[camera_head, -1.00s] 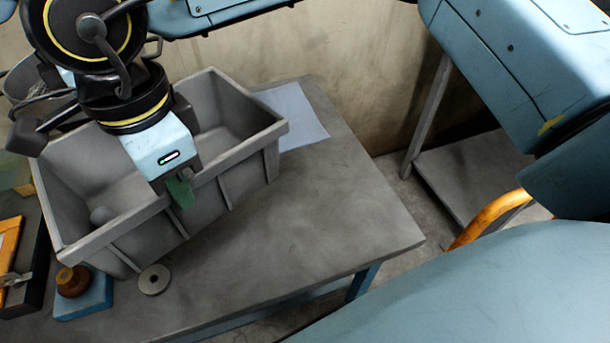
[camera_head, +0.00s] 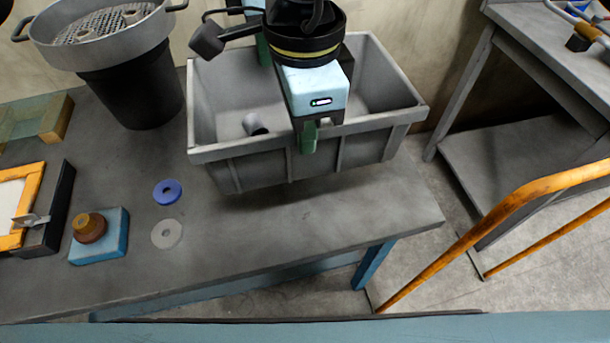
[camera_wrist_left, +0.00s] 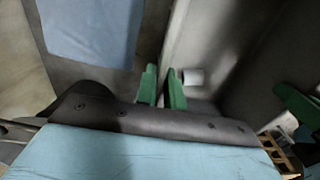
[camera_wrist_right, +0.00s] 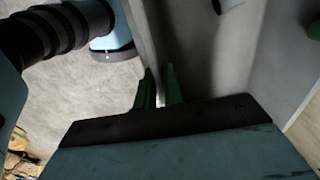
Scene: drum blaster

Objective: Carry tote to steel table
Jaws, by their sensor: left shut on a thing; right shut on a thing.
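A grey tote (camera_head: 262,167) hangs slightly above the right part of the workbench, with a shadow under it. My right gripper (camera_head: 308,137) is shut on its near rim. In the right wrist view the green fingers (camera_wrist_right: 158,88) straddle that rim. My left gripper (camera_head: 262,50) is at the far rim, mostly hidden behind my right arm. In the left wrist view its fingers (camera_wrist_left: 163,88) are closed around the tote wall. A small grey cylinder (camera_head: 254,124) lies inside the tote. A second table (camera_head: 535,35) stands at the right.
The workbench (camera_head: 120,165) holds a black bin with a sieve (camera_head: 125,75), a blue disc (camera_head: 168,192), a grey disc (camera_head: 167,234) and a blue block with a brown knob (camera_head: 98,236). An orange rail (camera_head: 480,235) stands at the right. Floor shows between the tables.

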